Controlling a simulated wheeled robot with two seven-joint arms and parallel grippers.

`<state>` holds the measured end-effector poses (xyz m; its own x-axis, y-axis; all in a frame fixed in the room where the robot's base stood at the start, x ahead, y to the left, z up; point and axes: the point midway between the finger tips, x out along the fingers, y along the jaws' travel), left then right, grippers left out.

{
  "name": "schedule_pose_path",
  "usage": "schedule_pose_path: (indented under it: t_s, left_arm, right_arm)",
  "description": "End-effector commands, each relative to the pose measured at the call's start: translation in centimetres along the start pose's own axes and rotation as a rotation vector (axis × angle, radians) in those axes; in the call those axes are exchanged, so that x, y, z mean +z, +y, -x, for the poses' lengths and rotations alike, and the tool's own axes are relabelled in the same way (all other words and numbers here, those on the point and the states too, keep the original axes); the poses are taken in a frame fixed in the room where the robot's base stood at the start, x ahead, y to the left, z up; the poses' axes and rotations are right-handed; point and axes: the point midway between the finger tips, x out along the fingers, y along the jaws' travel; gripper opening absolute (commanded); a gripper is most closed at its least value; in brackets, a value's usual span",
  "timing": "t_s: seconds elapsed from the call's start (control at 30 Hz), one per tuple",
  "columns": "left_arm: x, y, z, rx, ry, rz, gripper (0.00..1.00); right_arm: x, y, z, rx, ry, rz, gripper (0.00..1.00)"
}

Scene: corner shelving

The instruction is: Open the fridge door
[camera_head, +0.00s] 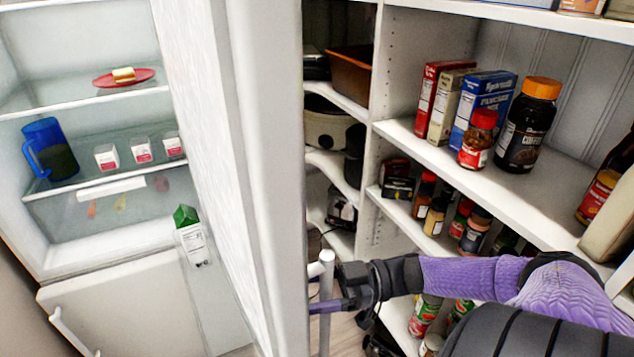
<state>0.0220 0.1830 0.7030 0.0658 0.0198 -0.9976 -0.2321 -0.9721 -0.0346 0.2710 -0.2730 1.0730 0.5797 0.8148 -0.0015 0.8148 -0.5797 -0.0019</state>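The fridge (85,225) stands at the left with its interior exposed. Its upper door (262,150) stands swung open, seen nearly edge-on in the middle, with its white inner face toward the fridge. A pale upright bar handle (326,325) sticks out from the door's outer side. My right arm comes in from the right, and its gripper (328,300) is at this handle. One finger crosses the bar; the other finger is not clear, so I cannot tell whether the grip is closed. My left gripper is not in view.
White corner shelves (400,125) fill the right with boxes, a coffee jar (527,125) and several smaller jars. A green-topped carton (190,232) sits in the door's inner rack. A blue pitcher (50,150) and a red plate (105,80) stand inside the fridge. A lower door with a handle (70,330) is below.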

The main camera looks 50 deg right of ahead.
Motion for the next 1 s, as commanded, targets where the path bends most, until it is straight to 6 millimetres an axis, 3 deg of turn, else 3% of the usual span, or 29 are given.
schedule_pose_path:
  t_s: [0.27, 0.5, 0.67, 1.0]
  left_arm:
    - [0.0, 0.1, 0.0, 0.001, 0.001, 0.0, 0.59]
    - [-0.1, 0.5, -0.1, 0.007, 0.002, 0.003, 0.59]
    - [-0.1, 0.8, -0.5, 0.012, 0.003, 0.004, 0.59]
    - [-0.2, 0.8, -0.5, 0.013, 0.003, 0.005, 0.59]
  right_arm:
    - [0.0, 0.1, 0.8, 0.001, -0.002, 0.001, 0.67]
    - [0.2, 0.1, 6.7, 0.003, -0.005, 0.0, 0.67]
    - [0.2, 0.1, 9.4, 0.002, -0.002, 0.001, 0.67]
    - [0.0, 0.0, 10.0, 0.001, 0.001, 0.001, 0.67]
